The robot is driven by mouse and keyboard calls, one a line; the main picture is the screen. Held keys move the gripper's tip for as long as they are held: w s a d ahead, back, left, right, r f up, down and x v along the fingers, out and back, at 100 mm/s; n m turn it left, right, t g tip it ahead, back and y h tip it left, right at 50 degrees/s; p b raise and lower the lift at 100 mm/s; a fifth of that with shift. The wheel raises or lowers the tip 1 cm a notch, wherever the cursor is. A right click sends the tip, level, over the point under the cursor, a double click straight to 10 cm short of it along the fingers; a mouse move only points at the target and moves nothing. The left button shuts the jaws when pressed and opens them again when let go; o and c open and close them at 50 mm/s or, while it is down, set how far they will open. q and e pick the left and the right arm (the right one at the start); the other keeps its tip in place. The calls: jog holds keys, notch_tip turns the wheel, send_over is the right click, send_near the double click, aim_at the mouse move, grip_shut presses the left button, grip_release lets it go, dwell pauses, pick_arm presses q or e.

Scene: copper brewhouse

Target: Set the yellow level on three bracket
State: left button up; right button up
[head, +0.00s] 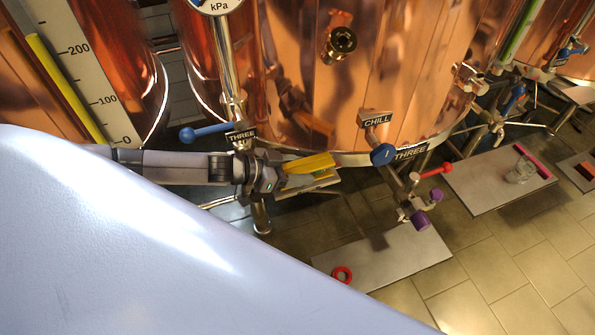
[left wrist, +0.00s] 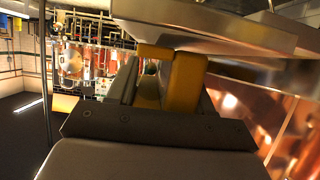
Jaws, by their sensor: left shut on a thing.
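The yellow level (head: 310,163) is a short yellow bar at the front of my left gripper (head: 283,177), beside the copper tank. My left gripper is shut on it. In the left wrist view the yellow level (left wrist: 187,80) shows at the gripper's fingers, close to a grey plate (left wrist: 225,30). In the head view a pale flat ledge (head: 318,184) shows just below the level; I cannot tell whether they touch. One THREE sign (head: 411,152) hangs right of the gripper, another (head: 240,135) above it. My right gripper is not in view.
A red ring (head: 342,274) lies on a grey shelf (head: 405,258). A glass jar (head: 521,171) stands on another shelf. A blue-handled lever (head: 205,131) is close above my left arm.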

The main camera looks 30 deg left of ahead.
pick_arm(q)
jog(key=shift+w+a+f, duration=0.1)
jog(key=shift+w+f, duration=0.05)
jog(key=shift+f, duration=0.15)
jog(key=o, duration=1.4)
jog(key=shift+c, duration=0.2)
jog(key=shift+a+r, duration=0.1)
jog(key=shift+r, duration=0.1)
jog(key=p+v, duration=0.1)
jog(key=v, duration=1.1)
